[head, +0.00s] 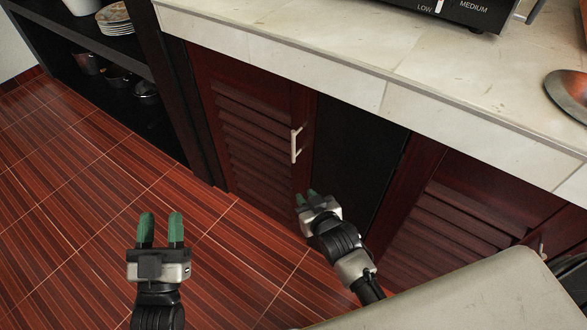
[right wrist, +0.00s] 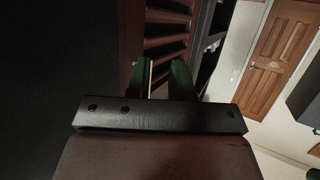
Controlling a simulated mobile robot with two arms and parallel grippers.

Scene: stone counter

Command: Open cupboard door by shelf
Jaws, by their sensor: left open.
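The louvered cupboard door (head: 245,125) beside the shelf is dark red-brown, with a pale vertical bar handle (head: 294,146) near its right edge. My right gripper (head: 307,196) is low by that door edge, just below the handle in the head view. Its green fingers are apart in the right wrist view (right wrist: 159,75), with louvers beyond them. A thin pale strip, perhaps the handle, shows by the left finger; contact cannot be told. My left gripper (head: 161,216) is open and empty above the floor, away from the door.
The dark shelf unit (head: 165,85) holds stacked plates (head: 115,18) and bowls, left of the door. A dark area (head: 355,150) lies right of the door, then another louvered door (head: 455,220). The stone counter (head: 330,50) overhangs them. Tiled floor at left is clear.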

